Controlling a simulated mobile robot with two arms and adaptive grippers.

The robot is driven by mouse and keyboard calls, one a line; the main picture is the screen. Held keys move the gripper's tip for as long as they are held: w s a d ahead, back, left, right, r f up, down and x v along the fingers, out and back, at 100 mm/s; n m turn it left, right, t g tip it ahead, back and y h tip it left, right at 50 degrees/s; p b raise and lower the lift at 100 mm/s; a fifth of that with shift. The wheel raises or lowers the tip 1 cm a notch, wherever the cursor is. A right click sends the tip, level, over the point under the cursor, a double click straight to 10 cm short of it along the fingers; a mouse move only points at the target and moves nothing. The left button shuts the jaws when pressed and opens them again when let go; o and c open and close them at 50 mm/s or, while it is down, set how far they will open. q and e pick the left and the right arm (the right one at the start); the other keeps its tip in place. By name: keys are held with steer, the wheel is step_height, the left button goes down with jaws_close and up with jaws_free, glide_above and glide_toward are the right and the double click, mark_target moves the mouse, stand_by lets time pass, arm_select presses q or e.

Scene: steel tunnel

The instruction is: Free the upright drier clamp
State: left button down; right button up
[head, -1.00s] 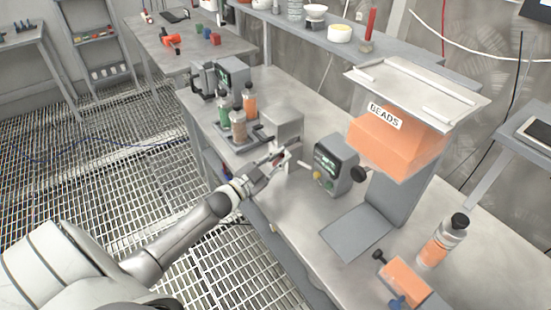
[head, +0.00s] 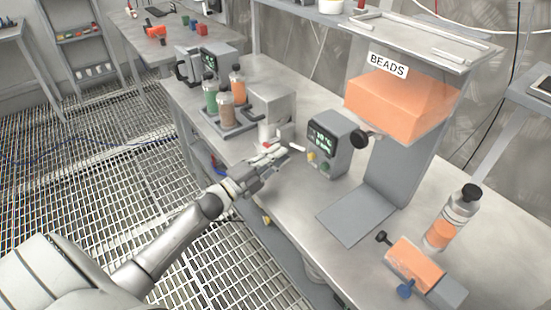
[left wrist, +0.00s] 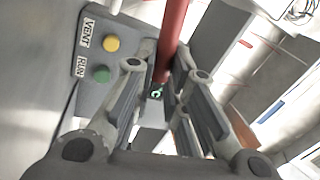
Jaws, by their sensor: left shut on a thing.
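In the head view my left gripper (head: 272,160) is over the bench's front edge, between a grey block-shaped unit (head: 272,108) and a grey control box (head: 333,145) with a lit display. In the left wrist view a red rod, which looks like the clamp's handle (left wrist: 174,35), runs between the fingers of my left gripper (left wrist: 160,82), which are shut on it. The control box's yellow VENT button (left wrist: 112,44) and green RUN button (left wrist: 101,74) are close by on the left. The rest of the clamp is mostly hidden behind the gripper. My right gripper is not in view.
A hopper of orange beads (head: 400,105) stands right of the control box, above a grey plate (head: 355,215). A bottle (head: 452,218) and an orange block (head: 413,263) are at the near right. Several bottles stand in a tray (head: 240,128) on the left.

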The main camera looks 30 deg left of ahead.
arm_select(q)
steer(key=shift+f+m+b, duration=0.3)
steer(key=shift+m, duration=0.2)
steer(key=c, duration=1.7)
jaws_free()
steer(key=v, duration=1.2)
